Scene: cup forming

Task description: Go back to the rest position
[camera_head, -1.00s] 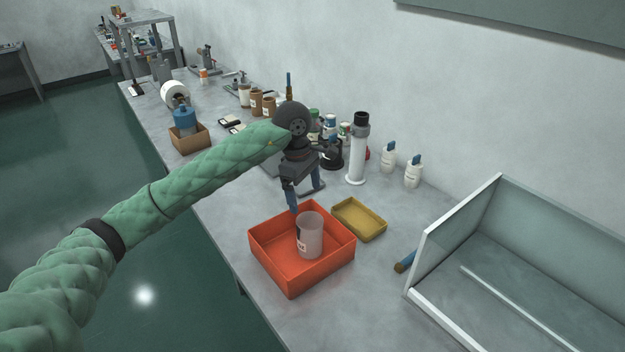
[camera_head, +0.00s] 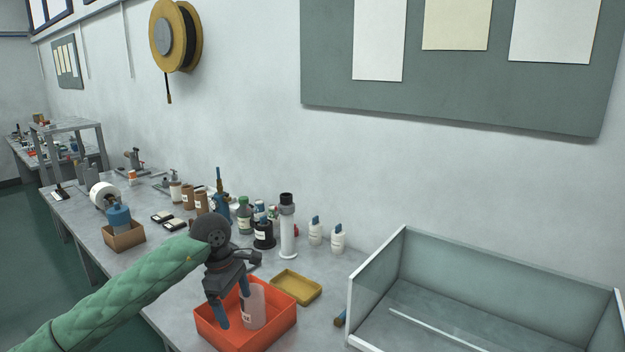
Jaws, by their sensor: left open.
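My left gripper (camera_head: 232,308) is open and hangs from the green-sleeved left arm, pointing down over the orange bin (camera_head: 272,335). A translucent cup (camera_head: 254,306) with a dark-marked label stands in the bin, just behind and to the right of the gripper's fingers. One finger overlaps the cup's left side in the picture; I cannot tell whether they touch. My right gripper is not in view.
A yellow tray (camera_head: 296,287) lies right of the bin. A glass-walled enclosure (camera_head: 375,268) fills the right side. Bottles and a white cylinder (camera_head: 288,228) stand along the wall. A cardboard box (camera_head: 124,237) is at left.

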